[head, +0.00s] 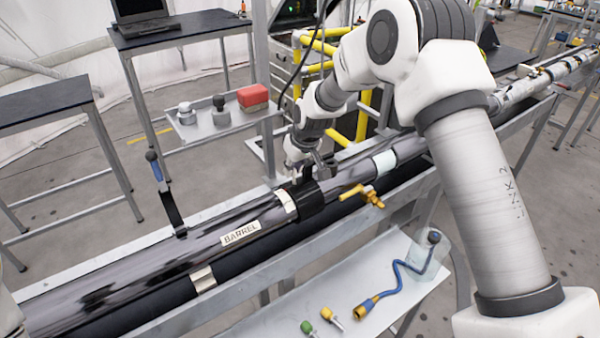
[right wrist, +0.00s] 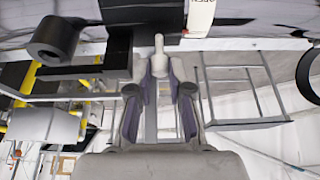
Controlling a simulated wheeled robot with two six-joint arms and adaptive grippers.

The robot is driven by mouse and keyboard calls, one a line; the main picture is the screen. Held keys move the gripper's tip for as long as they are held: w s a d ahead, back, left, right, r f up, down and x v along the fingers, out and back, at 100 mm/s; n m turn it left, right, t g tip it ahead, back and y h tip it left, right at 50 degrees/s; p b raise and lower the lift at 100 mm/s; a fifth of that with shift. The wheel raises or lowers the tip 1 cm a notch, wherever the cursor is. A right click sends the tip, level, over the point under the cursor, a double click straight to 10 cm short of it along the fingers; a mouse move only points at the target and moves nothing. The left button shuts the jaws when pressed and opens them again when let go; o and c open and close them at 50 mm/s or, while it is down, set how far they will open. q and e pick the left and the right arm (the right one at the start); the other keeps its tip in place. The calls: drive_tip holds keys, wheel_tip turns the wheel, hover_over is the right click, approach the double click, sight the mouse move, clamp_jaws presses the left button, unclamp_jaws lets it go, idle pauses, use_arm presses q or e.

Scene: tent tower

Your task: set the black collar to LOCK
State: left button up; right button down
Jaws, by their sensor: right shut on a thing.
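The black collar (head: 322,203) sits around the long dark barrel (head: 262,225), just right of a small white label (head: 287,204) whose marks are too small to read. My right gripper (head: 303,176) comes down on the far upper side of the collar. In the right wrist view its fingers (right wrist: 159,72) are shut on a pale peg (right wrist: 159,44) that stands out from the dark collar (right wrist: 155,14). A white label with dark lettering (right wrist: 200,16) is beside the collar there. Which mark the collar points to cannot be read. My left gripper is not in view.
A yellow-handled valve (head: 368,196) is close right of the collar. A grey tray (head: 190,134) with a red box (head: 253,96) stands behind. A blue hose (head: 402,268) lies on the lower front shelf.

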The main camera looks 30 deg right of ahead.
drive_tip(key=shift+w+a, duration=0.1)
drive_tip(key=shift+w, duration=0.95)
drive_tip(key=c, duration=1.4)
unclamp_jaws()
drive_tip(key=shift+o, duration=0.3)
drive_tip(key=shift+w+a+f, duration=0.2)
drive_tip(key=shift+w+f, duration=0.2)
drive_tip(key=shift+w, duration=0.15)
drive_tip(key=v, duration=1.2)
drive_tip(key=shift+w, duration=0.1)
